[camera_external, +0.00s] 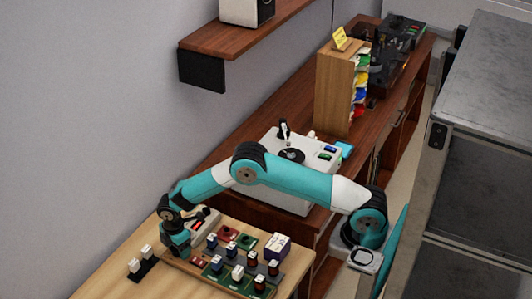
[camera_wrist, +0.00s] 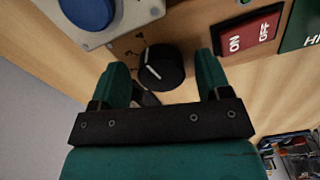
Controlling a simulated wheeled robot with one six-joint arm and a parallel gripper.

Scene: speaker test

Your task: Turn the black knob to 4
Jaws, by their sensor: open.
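The black knob (camera_wrist: 161,68) shows in the wrist view on a light wooden board. A white pointer line on its top points toward the upper left. My gripper (camera_wrist: 165,72) is open, with one teal finger to the left of the knob and one to the right, both apart from it. In the external view my gripper (camera_external: 176,248) is low over the left end of the board (camera_external: 228,287), and the knob cannot be made out there.
In the wrist view a red ON/OFF switch (camera_wrist: 250,35) is right of the knob, with a green panel (camera_wrist: 302,25) beyond. A grey box with a blue button (camera_wrist: 90,12) is at upper left. White-topped switches (camera_external: 141,261) stand left of the board in the external view.

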